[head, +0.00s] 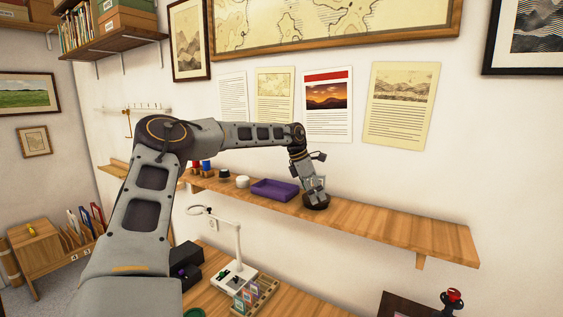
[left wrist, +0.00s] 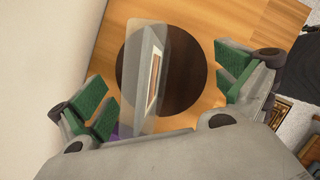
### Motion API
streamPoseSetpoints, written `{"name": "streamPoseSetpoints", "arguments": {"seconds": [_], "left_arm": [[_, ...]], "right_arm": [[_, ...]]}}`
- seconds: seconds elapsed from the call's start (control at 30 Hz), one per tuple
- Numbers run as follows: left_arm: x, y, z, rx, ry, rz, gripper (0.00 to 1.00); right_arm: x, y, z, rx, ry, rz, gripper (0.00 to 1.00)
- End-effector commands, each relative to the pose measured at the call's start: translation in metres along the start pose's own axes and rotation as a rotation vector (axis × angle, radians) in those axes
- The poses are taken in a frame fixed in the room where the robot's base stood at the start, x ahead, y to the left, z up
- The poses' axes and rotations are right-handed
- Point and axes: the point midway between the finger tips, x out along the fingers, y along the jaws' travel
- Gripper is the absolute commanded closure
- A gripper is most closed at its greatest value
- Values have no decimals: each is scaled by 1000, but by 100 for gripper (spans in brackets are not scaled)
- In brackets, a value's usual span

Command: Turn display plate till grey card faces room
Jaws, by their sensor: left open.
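The display plate is a clear upright panel on a dark round base (head: 316,204) near the middle of the wall shelf. In the left wrist view the base (left wrist: 188,80) is a dark brown disc under the clear plate with a grey card (left wrist: 142,80). A narrow cream-edged, reddish print (left wrist: 154,78) shows along the grey's right side, steeply foreshortened. My left gripper (head: 314,186) is over the plate from above. In the left wrist view its green-padded fingers (left wrist: 168,95) stand wide apart, either side of the plate, apart from it. My right gripper is not in view.
The wooden shelf (head: 400,229) runs along the wall. A purple tray (head: 274,189) and a white cup-like item (head: 243,182) stand left of the plate. Paper sheets (head: 327,103) hang on the wall behind. A white lamp (head: 236,245) stands on the desk below. The shelf's right part is clear.

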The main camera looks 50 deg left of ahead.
Motion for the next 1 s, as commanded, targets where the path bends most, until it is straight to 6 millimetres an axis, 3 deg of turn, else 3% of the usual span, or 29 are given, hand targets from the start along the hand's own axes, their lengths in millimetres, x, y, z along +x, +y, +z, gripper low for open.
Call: {"name": "streamPoseSetpoints", "arguments": {"seconds": [1.0], "left_arm": [[0, -4, 1, -372, 1, 157, 0]], "right_arm": [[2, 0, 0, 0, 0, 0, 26]]}}
